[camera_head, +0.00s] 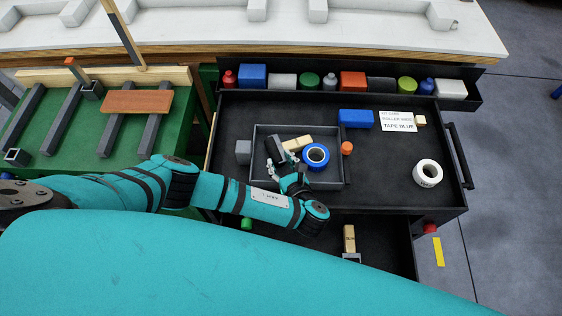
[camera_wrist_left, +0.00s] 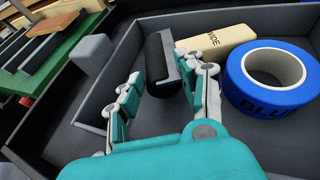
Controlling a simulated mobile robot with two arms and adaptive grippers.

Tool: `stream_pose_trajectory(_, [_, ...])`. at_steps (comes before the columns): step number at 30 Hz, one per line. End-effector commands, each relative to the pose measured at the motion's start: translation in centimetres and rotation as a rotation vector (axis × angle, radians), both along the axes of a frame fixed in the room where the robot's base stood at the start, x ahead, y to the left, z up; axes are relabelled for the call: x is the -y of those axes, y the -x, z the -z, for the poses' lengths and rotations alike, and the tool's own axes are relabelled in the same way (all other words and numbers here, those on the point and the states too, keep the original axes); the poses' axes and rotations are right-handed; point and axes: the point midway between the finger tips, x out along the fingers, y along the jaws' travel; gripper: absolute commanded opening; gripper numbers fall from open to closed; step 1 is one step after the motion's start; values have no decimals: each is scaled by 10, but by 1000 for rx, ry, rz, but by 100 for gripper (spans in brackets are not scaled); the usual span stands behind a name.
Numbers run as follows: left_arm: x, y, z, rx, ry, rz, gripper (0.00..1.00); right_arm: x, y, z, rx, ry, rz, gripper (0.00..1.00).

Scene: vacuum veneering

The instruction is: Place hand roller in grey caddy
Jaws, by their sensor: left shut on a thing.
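The hand roller (camera_head: 274,150) is black with a grey side. It is between my left gripper's fingers, and in the left wrist view (camera_wrist_left: 159,58) it stands out beyond the fingertips. My left gripper (camera_head: 279,168) is shut on it, inside the outline of the grey caddy (camera_head: 292,126). The caddy wall also shows in the left wrist view (camera_wrist_left: 113,82). I cannot tell whether the roller touches the caddy floor. A blue tape roll (camera_head: 316,156) and a pale wooden block (camera_head: 297,143) marked "WIDE" lie in the caddy to the right of the roller. My right gripper is out of view.
The caddy sits in an open black drawer (camera_head: 390,185). A grey block (camera_head: 243,151) is left of it, an orange piece (camera_head: 347,148) right. A blue block (camera_head: 356,119), a card (camera_head: 397,121) reading "TAPE BLUE" and a white tape roll (camera_head: 427,173) lie further right. A lower drawer is open.

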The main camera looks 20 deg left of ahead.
Motion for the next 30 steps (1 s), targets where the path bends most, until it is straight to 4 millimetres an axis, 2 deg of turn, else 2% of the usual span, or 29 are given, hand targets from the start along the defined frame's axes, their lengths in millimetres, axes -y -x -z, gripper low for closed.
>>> stream_pose_trajectory(3, [0,0,-1,1,1,0,3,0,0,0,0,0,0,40])
stream_pose_trajectory(4, [0,0,0,0,0,0,41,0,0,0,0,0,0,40])
stream_pose_trajectory(9, [0,0,0,0,0,0,61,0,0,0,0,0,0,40])
stream_pose_trajectory(20, [5,5,-3,-1,2,2,61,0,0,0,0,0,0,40])
stream_pose_trajectory(29, [39,47,-25,-2,5,2,61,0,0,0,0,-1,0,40])
stream_pose_trajectory(30, [44,55,-31,-5,5,2,61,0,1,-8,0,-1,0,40])
